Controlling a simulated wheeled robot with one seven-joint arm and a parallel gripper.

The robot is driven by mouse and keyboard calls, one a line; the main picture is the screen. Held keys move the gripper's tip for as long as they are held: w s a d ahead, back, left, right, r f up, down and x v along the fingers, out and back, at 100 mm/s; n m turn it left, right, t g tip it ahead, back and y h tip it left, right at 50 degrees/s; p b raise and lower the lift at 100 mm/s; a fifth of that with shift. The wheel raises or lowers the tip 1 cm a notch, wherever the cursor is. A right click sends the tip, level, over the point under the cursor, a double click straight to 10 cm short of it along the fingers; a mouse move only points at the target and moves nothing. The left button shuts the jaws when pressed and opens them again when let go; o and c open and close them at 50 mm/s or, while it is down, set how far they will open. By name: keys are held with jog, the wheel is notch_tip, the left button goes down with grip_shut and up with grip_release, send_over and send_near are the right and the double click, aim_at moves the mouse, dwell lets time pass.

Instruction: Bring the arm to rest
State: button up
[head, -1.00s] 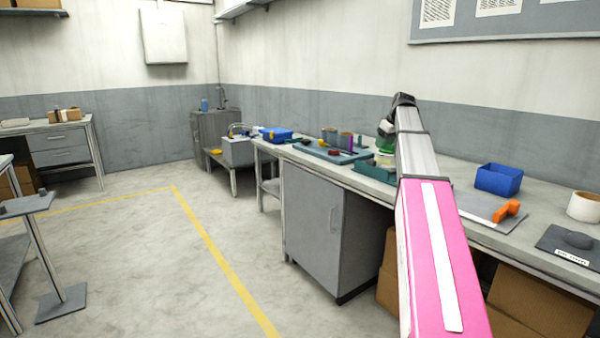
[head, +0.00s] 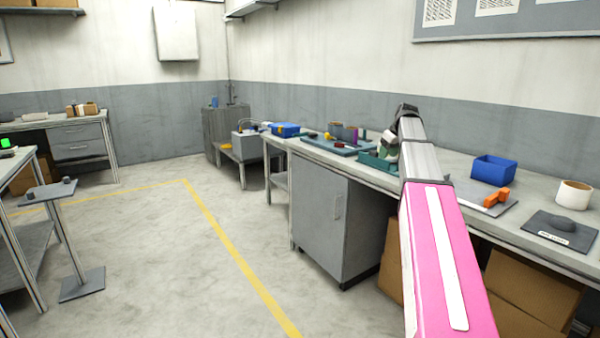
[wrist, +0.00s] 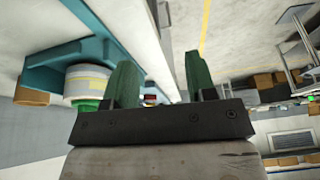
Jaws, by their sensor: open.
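My arm, with a pink section and grey links, reaches forward over the workbench (head: 470,215) in the head view. My gripper (wrist: 160,72) shows in the wrist view with its two green fingers apart and nothing between them. In the head view the hand is at the far end of the arm and mostly hidden by it. In the wrist view a white and green round item (wrist: 88,82) sits in a teal holder (wrist: 70,52), left of the fingers and apart from them.
On the bench are a blue bin (head: 494,170), an orange tool (head: 496,197), a white roll (head: 574,194) and a dark pad (head: 560,229). A grey cabinet (head: 322,222) stands below. A small stand (head: 82,283) is at the left. The floor between is clear.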

jog(key=s+a+f+m+g, duration=0.1)
jog(key=s+a+f, duration=0.25)
jog(key=f, duration=0.45)
jog(key=s+a+f+m, duration=0.1)
jog(key=s+a+f, duration=0.25)
jog(key=f, duration=0.45)
jog(key=s+a+f+m+g+h, duration=0.1)
jog(key=s+a+f, duration=0.3)
jog(key=s+f, duration=0.8)
jog(key=s+a+f+m+g+h, duration=0.1)
jog(key=s+a+f+m, duration=0.2)
jog(key=s+f, duration=1)
jog(key=shift+s+a, duration=0.65)
jog(key=shift+a, duration=0.55)
